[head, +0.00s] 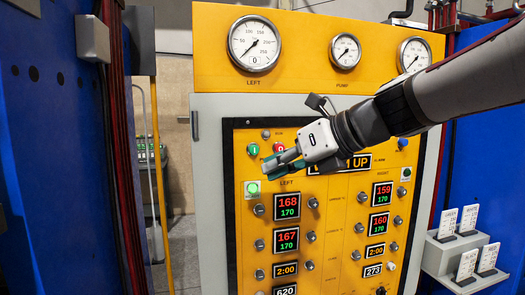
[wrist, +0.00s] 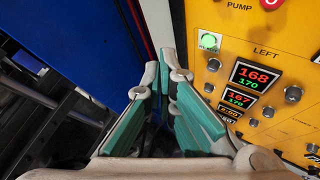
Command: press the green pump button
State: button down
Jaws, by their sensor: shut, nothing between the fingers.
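The green pump button (head: 253,149), marked with a white stroke, is at the upper left of the yellow control panel (head: 340,215). A red button marked 0 (head: 279,148) is to its right. My gripper (head: 269,165) is in front of the panel, its teal fingers pointing left, with the tips just below and right of the green button in the head view. I cannot tell the gap to the panel. In the wrist view my gripper (wrist: 164,78) is shut and empty. That view shows the PUMP label and the red button's edge, but not the green pump button.
A separate lit green button (head: 252,189) sits lower on the panel, also in the wrist view (wrist: 208,41). Red and green displays (head: 287,206) and several knobs lie below. Blue machine columns (head: 60,150) flank the panel. A card rack (head: 455,250) stands at the right.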

jog(key=shift+w+a+b, duration=0.3)
jog(key=shift+w+a, duration=0.1)
jog(key=shift+w, duration=1)
jog(key=shift+w+a+b, duration=0.35)
jog(key=shift+w+a, duration=0.1)
jog(key=shift+w, duration=0.9)
jog(key=shift+w+a+b, duration=0.3)
jog(key=shift+w+a, duration=0.1)
jog(key=shift+w, duration=1)
jog(key=shift+w+a+p, duration=0.2)
jog(key=shift+w+p, duration=0.05)
jog(key=shift+w, duration=0.4)
jog(key=shift+w+a+p, duration=0.15)
jog(key=shift+w+p, duration=0.1)
jog(key=shift+w, duration=0.35)
jog(key=shift+s, duration=0.15)
jog(key=shift+s+d+p, duration=0.2)
jog(key=shift+s+p, duration=0.15)
jog(key=shift+s, duration=0.2)
jog(key=shift+s+d+p, duration=0.2)
jog(key=shift+s+p, duration=0.1)
jog(key=shift+s, duration=0.25)
jog(key=s+p, duration=0.1)
jog(key=s, duration=0.1)
jog(key=s+d+p, duration=0.1)
jog(key=s, duration=0.1)
jog(key=shift+s+d, duration=0.15)
jog(key=shift+s, duration=0.25)
